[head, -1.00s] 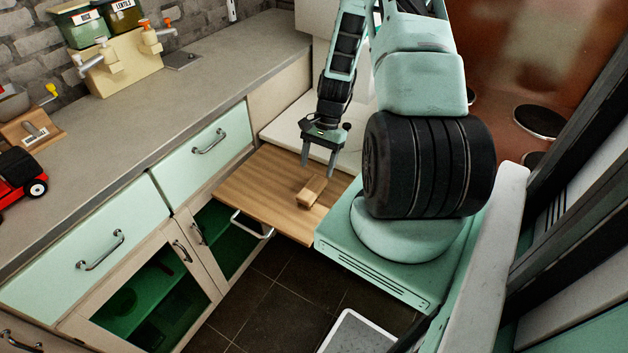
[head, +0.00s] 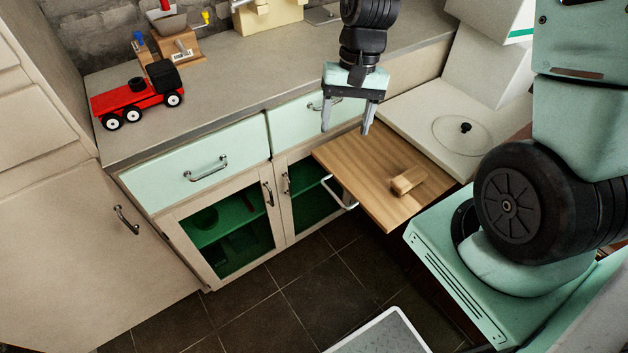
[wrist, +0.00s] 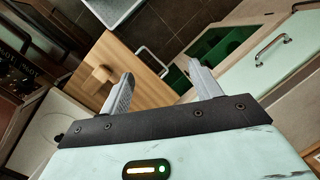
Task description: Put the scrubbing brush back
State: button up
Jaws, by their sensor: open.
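The scrubbing brush (head: 408,180) looks like a small wooden block lying on the pull-out wooden board (head: 352,162). It also shows in the wrist view (wrist: 104,73), on the board and beyond the fingers. My gripper (head: 346,130) is open and empty. It hangs above the board's back left edge, to the left of the brush and apart from it. Both fingers show in the wrist view (wrist: 158,80). Bristles cannot be made out.
A red toy truck (head: 138,96) and a small wooden stand (head: 180,47) with a bowl are on the grey counter (head: 240,75). Green-lined cabinets (head: 235,235) with mint drawers (head: 195,172) lie below. A white surface with a round lid (head: 462,128) adjoins the board.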

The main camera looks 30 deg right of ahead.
jog(key=s+a+r+n+h, duration=0.1)
jog(key=s+a+r+n, duration=0.3)
jog(key=s+a+n, duration=0.2)
jog(key=s+a+r+n+t, duration=0.1)
jog(key=s+a+r+n, duration=0.3)
jog(key=s+a+n, duration=0.3)
jog(key=s+a, duration=0.3)
jog(key=a, duration=0.1)
jog(key=shift+s+r+h, duration=0.25)
jog(key=shift+s+h, duration=0.15)
jog(key=shift+a, duration=0.1)
